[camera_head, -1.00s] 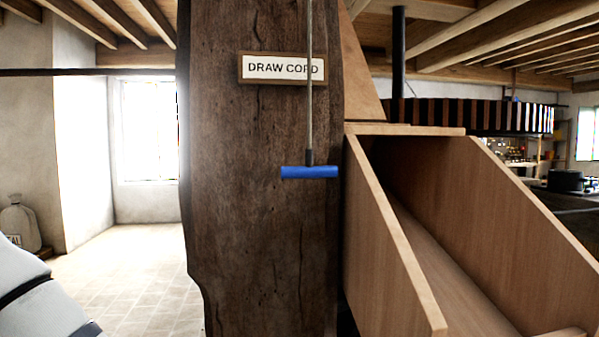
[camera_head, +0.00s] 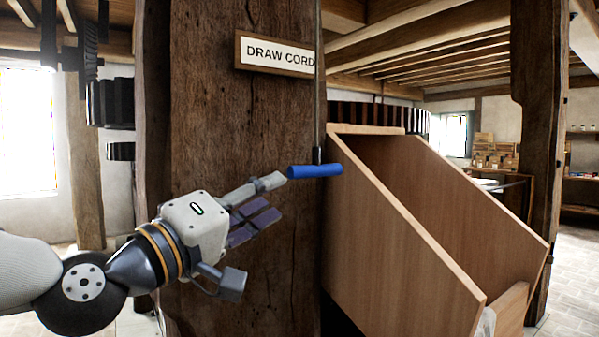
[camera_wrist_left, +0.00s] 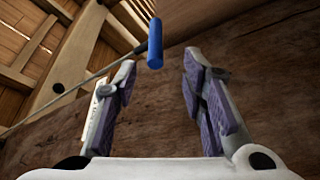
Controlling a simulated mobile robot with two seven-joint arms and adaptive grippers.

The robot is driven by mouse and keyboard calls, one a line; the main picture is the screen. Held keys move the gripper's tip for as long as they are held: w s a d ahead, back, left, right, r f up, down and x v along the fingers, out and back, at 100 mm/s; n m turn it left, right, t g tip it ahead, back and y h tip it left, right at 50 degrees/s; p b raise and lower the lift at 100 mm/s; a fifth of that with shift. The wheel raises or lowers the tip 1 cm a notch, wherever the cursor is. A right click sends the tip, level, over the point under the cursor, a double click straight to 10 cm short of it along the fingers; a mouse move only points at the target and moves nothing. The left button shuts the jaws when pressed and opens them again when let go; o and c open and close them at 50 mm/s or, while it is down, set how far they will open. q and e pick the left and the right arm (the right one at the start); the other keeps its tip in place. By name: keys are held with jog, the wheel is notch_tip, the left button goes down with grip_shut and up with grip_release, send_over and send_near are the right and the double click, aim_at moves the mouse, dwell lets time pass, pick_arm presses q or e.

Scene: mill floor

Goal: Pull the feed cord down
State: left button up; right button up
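My right gripper is not in view.
The thick wooden post (camera_head: 225,130) stands close behind the cord and gripper. A sloping wooden chute (camera_head: 400,255) is just right of the handle. Another post (camera_head: 535,130) and shelves stand farther right.

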aim_at(315, 170)
pick_arm(q)
jog(key=x, duration=1.2)
jog(key=shift+d+r, duration=0.25)
jog(key=shift+c, duration=0.6)
grip_shut()
